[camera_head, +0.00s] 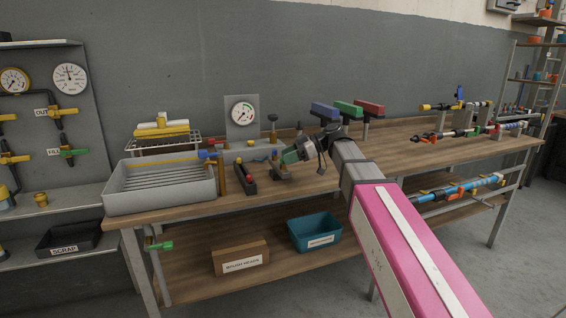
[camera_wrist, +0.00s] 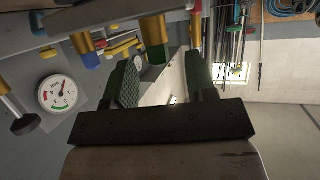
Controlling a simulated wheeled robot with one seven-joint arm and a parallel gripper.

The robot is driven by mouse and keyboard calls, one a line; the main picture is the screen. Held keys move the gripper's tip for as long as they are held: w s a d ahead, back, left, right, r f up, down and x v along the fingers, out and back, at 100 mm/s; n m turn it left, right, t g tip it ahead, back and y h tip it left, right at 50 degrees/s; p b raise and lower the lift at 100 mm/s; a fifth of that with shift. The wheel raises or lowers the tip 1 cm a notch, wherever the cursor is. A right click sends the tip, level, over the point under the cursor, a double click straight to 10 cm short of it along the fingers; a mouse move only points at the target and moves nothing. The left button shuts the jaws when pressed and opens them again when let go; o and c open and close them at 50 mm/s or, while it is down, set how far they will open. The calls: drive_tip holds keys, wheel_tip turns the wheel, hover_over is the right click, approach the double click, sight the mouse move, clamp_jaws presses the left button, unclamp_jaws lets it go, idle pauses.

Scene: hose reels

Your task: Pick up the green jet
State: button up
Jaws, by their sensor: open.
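The green jet (camera_wrist: 154,42) shows in the wrist view as a brass body with a green end. It lies beyond my fingers, in line with the gap between them and apart from both. I cannot pick it out surely in the head view. My gripper (camera_head: 305,152) is over the workbench, pointing left. In the wrist view my gripper (camera_wrist: 162,68) has its two green-padded fingers spread, with nothing between them. A similar brass piece with a blue end (camera_wrist: 87,50) stands to the left, and a red-ended one (camera_wrist: 197,18) to the right.
A grey ribbed tray (camera_head: 160,203) stands at the bench's left end. A pressure gauge (camera_head: 243,112) stands behind my gripper. A green block on a stand (camera_head: 348,109), between blue and red ones, stands behind my wrist. A teal bin (camera_head: 314,233) is on the lower shelf.

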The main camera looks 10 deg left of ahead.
drive_tip(key=shift+a+f, duration=0.1)
drive_tip(key=shift+a, duration=0.1)
clamp_jaws()
